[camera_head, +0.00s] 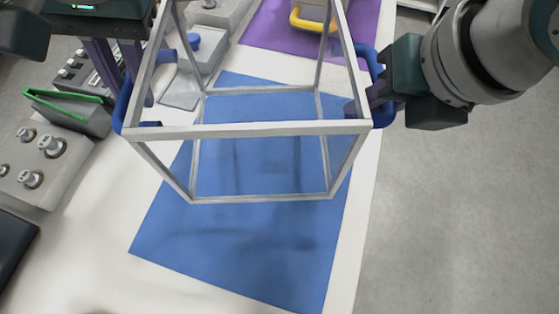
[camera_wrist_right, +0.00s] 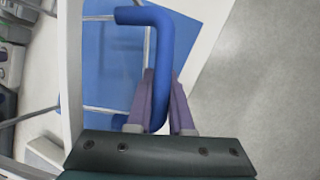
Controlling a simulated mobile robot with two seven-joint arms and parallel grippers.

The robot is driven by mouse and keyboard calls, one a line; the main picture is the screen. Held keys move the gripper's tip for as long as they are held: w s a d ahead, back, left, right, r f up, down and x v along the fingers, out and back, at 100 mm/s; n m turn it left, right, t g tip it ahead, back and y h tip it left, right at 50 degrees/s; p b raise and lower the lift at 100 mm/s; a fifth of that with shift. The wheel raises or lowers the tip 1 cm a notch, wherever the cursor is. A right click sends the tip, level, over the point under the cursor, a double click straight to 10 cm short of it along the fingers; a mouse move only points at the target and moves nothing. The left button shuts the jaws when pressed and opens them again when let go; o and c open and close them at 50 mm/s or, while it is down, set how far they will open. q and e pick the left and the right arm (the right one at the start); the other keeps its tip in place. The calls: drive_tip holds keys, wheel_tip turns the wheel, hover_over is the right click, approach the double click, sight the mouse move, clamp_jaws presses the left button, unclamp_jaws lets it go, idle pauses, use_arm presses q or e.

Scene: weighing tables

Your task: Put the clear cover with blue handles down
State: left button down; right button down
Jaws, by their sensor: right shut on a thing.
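The clear cover (camera_head: 250,130) is a box with grey-white edges and a blue handle on each side. It is over the blue mat (camera_head: 240,255), with faint shadows below; I cannot tell whether its lower edge touches. My right gripper (camera_head: 372,98) is shut on the right blue handle (camera_wrist_right: 163,50), which passes between its purple fingers in the right wrist view (camera_wrist_right: 158,100). My left gripper (camera_head: 125,75) has its purple fingers spread apart near the left blue handle (camera_head: 123,103). Its contact with that handle is unclear.
A purple mat (camera_head: 270,30) with a yellow-handled object (camera_head: 310,18) lies at the back. A grey scale (camera_head: 185,85), a green-edged container (camera_head: 70,108) and a block with metal weights (camera_head: 42,160) stand at left. The white table (camera_head: 95,260) ends at right, beside open floor.

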use_arm(q)
drive_tip(key=shift+w+f, duration=0.1)
drive_tip(key=shift+f, duration=0.4)
drive_tip(key=shift+r, duration=0.1)
use_arm(e)
drive_tip(key=shift+d+f, duration=0.25)
drive_tip(key=shift+f, duration=0.3)
